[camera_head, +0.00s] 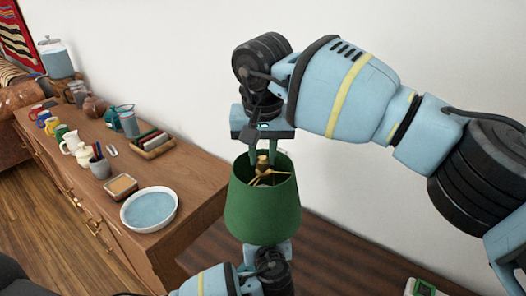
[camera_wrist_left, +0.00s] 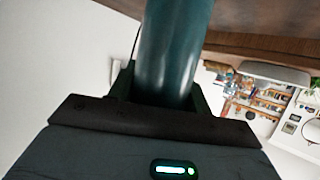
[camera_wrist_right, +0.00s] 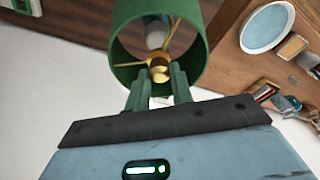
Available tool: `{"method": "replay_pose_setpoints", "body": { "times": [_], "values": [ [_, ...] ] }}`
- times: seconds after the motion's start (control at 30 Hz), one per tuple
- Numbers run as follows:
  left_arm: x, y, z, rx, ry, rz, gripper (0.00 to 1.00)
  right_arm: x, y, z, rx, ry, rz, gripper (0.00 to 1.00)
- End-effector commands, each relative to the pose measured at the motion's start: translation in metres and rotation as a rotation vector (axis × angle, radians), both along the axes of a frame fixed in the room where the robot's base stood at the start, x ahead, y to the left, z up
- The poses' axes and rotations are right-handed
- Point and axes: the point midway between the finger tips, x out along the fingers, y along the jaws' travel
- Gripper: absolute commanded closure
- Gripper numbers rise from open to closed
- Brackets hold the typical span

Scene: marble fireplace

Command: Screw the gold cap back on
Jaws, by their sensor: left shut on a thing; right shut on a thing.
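The lamp has a green shade (camera_head: 262,205), open at the top, with gold spokes meeting at a hub inside it. The gold cap (camera_wrist_right: 160,74) is at the centre of these spokes; it also shows in the head view (camera_head: 262,160). My right gripper (camera_head: 262,156) points down from above, its two fingers shut on the gold cap at the shade's top opening. My left gripper (camera_wrist_left: 165,85) is shut around the lamp's dark teal body (camera_wrist_left: 172,45), below the shade. Whether the cap's thread is engaged is hidden.
A wooden sideboard (camera_head: 190,195) at the left holds a blue-filled white bowl (camera_head: 149,209), a small tray (camera_head: 121,187), a pencil cup (camera_head: 99,168), mugs and jugs. A dark wooden surface (camera_head: 345,262) lies below the lamp, with a green-and-white device (camera_head: 420,287) at lower right.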

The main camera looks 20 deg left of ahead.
Motion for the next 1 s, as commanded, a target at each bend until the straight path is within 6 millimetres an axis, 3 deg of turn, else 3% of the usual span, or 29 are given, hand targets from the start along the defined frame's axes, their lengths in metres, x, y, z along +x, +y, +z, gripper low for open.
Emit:
{"method": "replay_pose_setpoints", "body": {
  "times": [0.2,0.4,0.8,0.83,1.0],
  "values": [
    [-0.0004,0.0002,-0.0006,0.001,0.001,0.001,1.00,0.0003,0.0013,0.0003,-0.002,-0.002,-0.368,0.99],
    [-0.0005,0.0001,-0.0006,0.001,0.001,0.001,1.00,0.0004,0.0021,0.0003,-0.001,-0.002,-0.629,0.99],
    [-0.0005,0.0001,-0.0006,0.001,0.001,0.001,1.00,0.0004,0.0020,0.0003,0.001,-0.003,-0.700,0.99],
    [-0.0005,0.0001,-0.0007,0.001,0.001,0.001,1.00,0.0004,0.0020,0.0003,0.001,-0.003,-0.700,0.76],
    [-0.0005,0.0001,-0.0006,0.001,0.001,0.001,1.00,0.0004,0.0020,0.0002,0.001,-0.003,-0.699,0.56]
  ]
}}
